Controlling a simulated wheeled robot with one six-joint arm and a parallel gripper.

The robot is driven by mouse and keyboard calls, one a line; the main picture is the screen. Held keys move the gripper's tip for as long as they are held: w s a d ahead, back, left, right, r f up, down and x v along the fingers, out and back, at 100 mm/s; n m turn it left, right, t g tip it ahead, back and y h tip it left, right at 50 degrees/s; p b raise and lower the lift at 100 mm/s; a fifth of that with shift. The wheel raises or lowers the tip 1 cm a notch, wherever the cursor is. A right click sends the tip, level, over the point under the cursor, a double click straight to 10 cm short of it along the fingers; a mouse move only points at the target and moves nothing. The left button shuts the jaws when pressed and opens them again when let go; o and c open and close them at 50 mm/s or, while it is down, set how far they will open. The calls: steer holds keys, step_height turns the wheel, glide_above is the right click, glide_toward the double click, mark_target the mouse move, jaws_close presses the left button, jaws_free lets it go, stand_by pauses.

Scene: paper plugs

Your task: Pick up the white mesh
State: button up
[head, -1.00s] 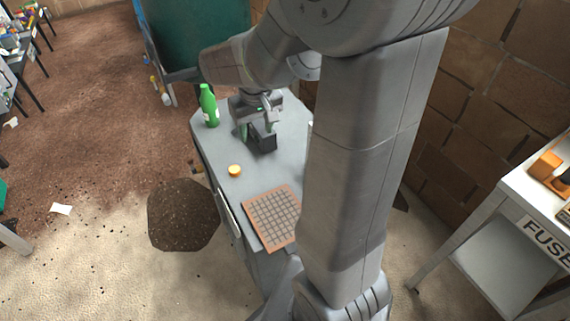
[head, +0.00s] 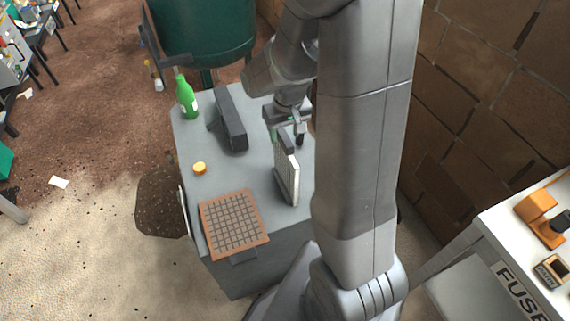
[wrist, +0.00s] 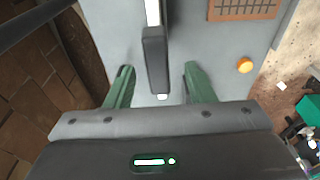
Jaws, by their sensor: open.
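The white mesh (head: 288,178) is a pale upright panel with a dark edge and a dark grip on top, standing on the grey table (head: 250,172) right of its middle. In the wrist view its white top edge (wrist: 152,12) and the dark grip (wrist: 156,62) point down between my fingers. My gripper (head: 286,138) is open at the far end of the mesh. In the wrist view its two green fingers (wrist: 158,82) stand either side of the dark grip, with gaps on both sides. The lower mesh is hidden in the wrist view.
A dark block (head: 231,120) stands at the back of the table, beside a green bottle (head: 186,98). An orange-yellow round cap (head: 200,168) lies at the left. A brown grid tile (head: 233,222) lies at the front. A brick wall (head: 480,90) stands to the right.

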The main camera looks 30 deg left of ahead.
glide_above(285, 164)
steer(key=w+a, duration=0.1)
steer(key=w, duration=0.1)
steer(key=shift+s+f+p, duration=0.15)
steer(key=shift+f+p, duration=0.2)
steer(key=shift+f, duration=2.25)
jaws_close()
